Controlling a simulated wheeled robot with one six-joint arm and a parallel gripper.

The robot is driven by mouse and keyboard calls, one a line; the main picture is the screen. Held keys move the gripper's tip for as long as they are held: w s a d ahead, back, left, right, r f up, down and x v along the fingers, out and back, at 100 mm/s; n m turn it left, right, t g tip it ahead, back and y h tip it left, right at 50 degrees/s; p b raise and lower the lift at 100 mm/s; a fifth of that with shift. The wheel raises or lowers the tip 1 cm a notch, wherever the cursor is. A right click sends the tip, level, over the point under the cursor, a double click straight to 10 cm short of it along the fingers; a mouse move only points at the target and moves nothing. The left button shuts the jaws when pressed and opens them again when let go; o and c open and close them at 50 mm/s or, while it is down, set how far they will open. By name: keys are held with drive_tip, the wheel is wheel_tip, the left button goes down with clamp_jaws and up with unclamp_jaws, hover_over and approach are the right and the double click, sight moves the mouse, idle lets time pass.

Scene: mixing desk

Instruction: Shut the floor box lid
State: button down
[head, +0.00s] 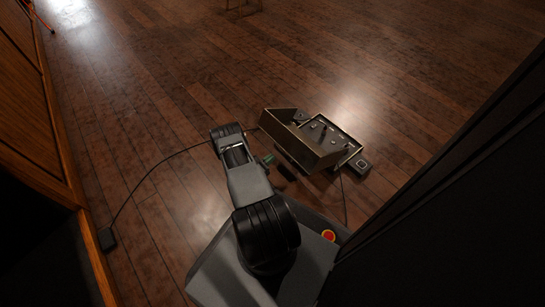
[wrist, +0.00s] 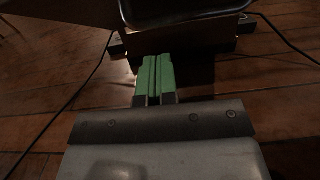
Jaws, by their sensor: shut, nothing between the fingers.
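The floor box (head: 337,132) is set on the wood floor in the head view, with sockets and connectors showing inside it. Its lid (head: 297,146) stands raised along the side nearest my arm, so the box is open. My gripper (head: 269,159) has green fingers and is low, just on the near side of the raised lid. In the wrist view the green fingers (wrist: 156,62) are pressed together with nothing between them. A brown panel (wrist: 190,45), likely part of the lid or box, lies just beyond their tips. I cannot tell whether they touch it.
A small dark block (head: 361,164) sits at the box's right corner. A thin cable (head: 160,163) runs over the floor to a dark plug (head: 107,238) by the wooden wall at left. A dark panel (head: 450,190) fills the right side.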

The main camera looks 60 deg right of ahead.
drive_tip(key=shift+s+d+r, duration=0.3)
drive_tip(key=shift+d+r, duration=0.45)
drive_tip(key=shift+r, duration=0.2)
drive_tip(key=shift+a, duration=0.1)
